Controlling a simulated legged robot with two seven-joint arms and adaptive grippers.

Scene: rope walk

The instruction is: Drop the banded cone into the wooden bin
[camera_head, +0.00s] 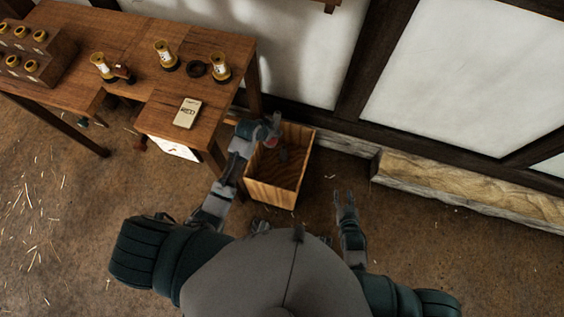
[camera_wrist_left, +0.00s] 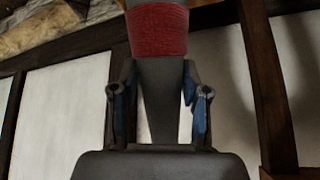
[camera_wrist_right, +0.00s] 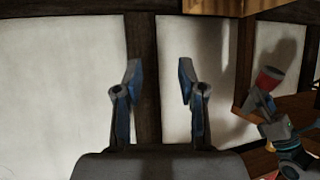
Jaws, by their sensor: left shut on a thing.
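The banded cone (camera_wrist_left: 158,30) is grey with a wide red band. My left gripper (camera_wrist_left: 157,95) is shut on its grey part, with one finger on each side. In the head view the left gripper (camera_head: 268,132) holds the cone above the left part of the wooden bin (camera_head: 270,194), near its rim. The fingers and arm partly hide the cone there. The cone also shows at the right of the right wrist view (camera_wrist_right: 269,78). My right gripper (camera_wrist_right: 158,78) is open and empty; in the head view it (camera_head: 346,205) is right of the bin, apart from it.
A wooden table (camera_head: 140,75) stands left of the bin, with banded spools (camera_head: 166,55), a dark ring (camera_head: 195,69), a card reading RED (camera_head: 187,113) and a rack of spools (camera_head: 35,50). A timber-framed wall with a stone base (camera_head: 465,190) runs behind. The floor at right is clear.

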